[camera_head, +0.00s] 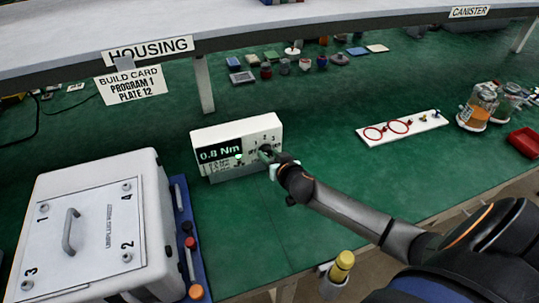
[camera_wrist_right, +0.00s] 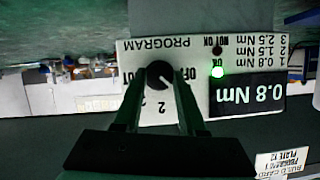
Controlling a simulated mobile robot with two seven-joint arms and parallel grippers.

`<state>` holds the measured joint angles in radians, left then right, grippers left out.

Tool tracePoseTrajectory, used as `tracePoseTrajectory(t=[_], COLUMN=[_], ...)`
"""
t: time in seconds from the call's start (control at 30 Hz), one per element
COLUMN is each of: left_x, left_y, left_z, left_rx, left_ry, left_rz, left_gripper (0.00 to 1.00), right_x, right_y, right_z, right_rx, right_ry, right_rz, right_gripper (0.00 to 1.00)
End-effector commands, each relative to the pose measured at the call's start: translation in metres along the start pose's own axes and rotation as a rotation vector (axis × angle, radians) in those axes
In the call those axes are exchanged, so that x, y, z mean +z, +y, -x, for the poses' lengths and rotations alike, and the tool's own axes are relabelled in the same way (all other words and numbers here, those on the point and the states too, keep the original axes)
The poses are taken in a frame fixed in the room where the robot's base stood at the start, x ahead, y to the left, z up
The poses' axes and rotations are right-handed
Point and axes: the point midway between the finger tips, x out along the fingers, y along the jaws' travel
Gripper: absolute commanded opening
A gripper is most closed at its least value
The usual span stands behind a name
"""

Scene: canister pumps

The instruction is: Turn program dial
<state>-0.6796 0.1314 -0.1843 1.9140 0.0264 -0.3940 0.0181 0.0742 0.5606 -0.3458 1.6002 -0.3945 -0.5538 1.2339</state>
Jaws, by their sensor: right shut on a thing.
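The white controller box (camera_head: 205,137) stands on the green bench, its display reading 0.8 Nm. The black program dial (camera_wrist_right: 160,74) is on its front panel, which appears upside down in the right wrist view. My right gripper (camera_head: 270,158) is at the dial, its two fingers (camera_wrist_right: 158,86) closed on either side of it. The fingers cover part of the scale around the dial; OFF and 2 can be read. I cannot tell which mark the dial's white pointer meets. A green lamp (camera_wrist_right: 218,71) is lit beside OK. My left gripper is not in view.
A build card (camera_head: 132,87) on the shelf edge reads PROGRAM 1, PLATE 12. A large white housing (camera_head: 95,225) stands at left, beside a blue tool tray (camera_head: 181,200). A white board (camera_head: 425,124) with red rings lies at right.

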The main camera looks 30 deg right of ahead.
Motion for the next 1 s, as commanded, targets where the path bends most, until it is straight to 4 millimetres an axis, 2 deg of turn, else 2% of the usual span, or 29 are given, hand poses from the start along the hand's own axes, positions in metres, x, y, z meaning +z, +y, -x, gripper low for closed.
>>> tracePoseTrajectory(t=[0.03, 0.3, 0.67, 1.0], left_x=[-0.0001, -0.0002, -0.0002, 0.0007], left_y=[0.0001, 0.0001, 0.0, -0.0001], left_z=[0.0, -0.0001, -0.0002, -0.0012], left_rx=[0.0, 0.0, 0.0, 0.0], left_ry=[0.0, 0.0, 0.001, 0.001], left_rz=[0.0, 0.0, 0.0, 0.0], left_gripper=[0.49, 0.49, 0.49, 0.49], right_x=[0.0002, 0.0002, 0.0006, 0.0016], right_y=[0.0, 0.0, -0.0004, -0.0024], right_z=[0.0001, 0.0002, 0.0002, 0.0001], right_rx=[0.0, 0.0, 0.008, 0.08], right_ry=[0.0, 0.0, -0.001, -0.002], right_rz=[0.0, 0.0, 0.019, 0.188], right_gripper=[0.29, 0.0, 0.0, 0.0])
